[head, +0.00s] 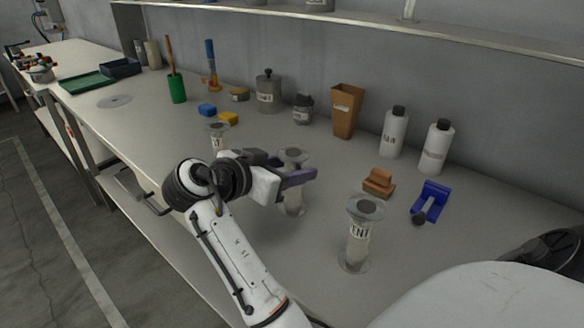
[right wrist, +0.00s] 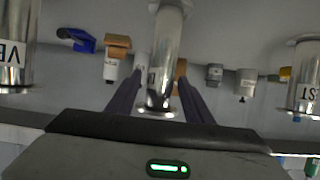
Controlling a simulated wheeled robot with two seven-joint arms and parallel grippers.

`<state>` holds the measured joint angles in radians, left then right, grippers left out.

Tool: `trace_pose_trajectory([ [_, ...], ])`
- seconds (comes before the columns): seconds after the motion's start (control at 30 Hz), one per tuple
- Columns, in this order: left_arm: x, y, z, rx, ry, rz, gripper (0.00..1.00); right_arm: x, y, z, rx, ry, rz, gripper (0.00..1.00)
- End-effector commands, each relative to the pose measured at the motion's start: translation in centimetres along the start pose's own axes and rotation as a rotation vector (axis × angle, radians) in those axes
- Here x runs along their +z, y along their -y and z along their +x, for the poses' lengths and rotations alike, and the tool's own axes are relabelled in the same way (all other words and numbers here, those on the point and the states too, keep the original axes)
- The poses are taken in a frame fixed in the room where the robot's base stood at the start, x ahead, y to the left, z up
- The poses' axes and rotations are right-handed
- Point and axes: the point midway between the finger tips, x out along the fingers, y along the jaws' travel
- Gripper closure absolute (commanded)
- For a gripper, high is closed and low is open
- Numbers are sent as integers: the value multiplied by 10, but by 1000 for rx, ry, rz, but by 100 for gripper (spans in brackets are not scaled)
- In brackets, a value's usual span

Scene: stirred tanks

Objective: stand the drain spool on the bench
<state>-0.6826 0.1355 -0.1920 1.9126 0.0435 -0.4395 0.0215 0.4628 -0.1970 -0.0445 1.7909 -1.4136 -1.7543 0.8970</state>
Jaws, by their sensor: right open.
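From the head, the gripper hides part of the tube. I cannot tell whether the fingers touch it. My left gripper is not in view.
A similar spool marked VENT (head: 357,246) stands to the right, and another (head: 218,142) behind to the left. A brown block (head: 379,183), blue holder (head: 430,202), white bottles (head: 436,147) and brown bin (head: 346,110) stand farther back. The bench's left front is clear.

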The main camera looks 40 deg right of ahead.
Motion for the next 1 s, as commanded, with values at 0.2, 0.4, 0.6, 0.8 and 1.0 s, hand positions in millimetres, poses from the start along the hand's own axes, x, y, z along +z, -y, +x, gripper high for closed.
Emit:
trace_pose_trajectory([
  [0.2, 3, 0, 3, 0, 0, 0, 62, 1, 1, -34, -5, 2, 3, 53],
  [0.4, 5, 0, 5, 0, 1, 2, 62, 0, 1, -64, -3, 2, 3, 53],
  [0.6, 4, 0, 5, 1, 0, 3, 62, -1, 0, -76, -2, 0, 3, 53],
  [0.8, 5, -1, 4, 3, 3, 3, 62, -1, 0, -76, -1, 0, 3, 53],
  [1.0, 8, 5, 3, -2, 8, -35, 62, -15, 8, -69, -19, -38, -23, 53],
])
